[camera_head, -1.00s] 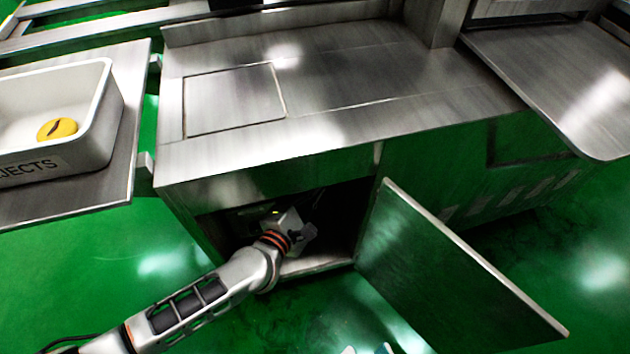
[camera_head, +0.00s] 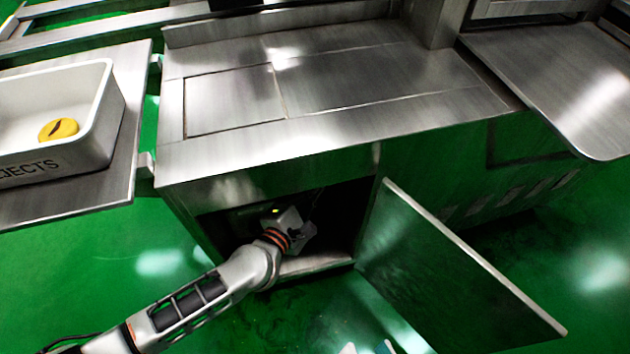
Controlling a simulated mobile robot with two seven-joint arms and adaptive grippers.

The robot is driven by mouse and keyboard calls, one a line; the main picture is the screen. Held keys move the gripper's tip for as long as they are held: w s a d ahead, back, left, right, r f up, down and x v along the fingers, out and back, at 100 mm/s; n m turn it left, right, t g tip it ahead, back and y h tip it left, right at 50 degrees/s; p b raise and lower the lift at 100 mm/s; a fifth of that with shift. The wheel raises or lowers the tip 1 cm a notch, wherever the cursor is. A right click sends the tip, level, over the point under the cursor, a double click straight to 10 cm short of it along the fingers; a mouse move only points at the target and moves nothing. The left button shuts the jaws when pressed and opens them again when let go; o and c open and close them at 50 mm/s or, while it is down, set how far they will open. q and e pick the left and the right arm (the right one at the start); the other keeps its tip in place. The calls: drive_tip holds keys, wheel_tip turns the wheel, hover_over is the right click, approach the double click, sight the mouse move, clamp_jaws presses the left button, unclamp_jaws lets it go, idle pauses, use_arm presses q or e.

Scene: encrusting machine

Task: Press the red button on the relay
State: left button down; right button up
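The relay and its red button are not visible; the dark inside of the open cabinet (camera_head: 335,215) hides what it holds. My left arm comes in from the lower left, and its wrist end is inside the cabinet opening. My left gripper is hidden beyond the wrist, so I cannot see its fingers or whether they touch anything. My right gripper (camera_head: 366,349) shows only as two pale fingertips at the bottom edge, in front of the cabinet. The tips are apart with nothing seen between them.
The cabinet door (camera_head: 450,265) stands swung open to the right of the opening. The steel worktop (camera_head: 380,85) overhangs the opening. A white rejects bin (camera_head: 100,130) with a yellow item (camera_head: 58,129) sits on a side table at left. Green floor is clear in front.

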use_arm(q)
drive_tip(key=shift+s+d, duration=0.15)
drive_tip(key=shift+s, duration=0.45)
use_arm(e)
drive_tip(key=shift+w+r, duration=0.15)
drive_tip(key=shift+r, duration=0.2)
drive_tip(key=shift+w, duration=0.1)
use_arm(q)
drive_tip(key=s, duration=0.1)
drive_tip(key=s+d+p, duration=0.1)
drive_tip(key=s, duration=0.2)
drive_tip(key=shift+s+d, duration=0.25)
drive_tip(key=shift+s, duration=0.15)
use_arm(e)
drive_tip(key=shift+w+r+t, duration=0.3)
drive_tip(key=shift+r, duration=0.6)
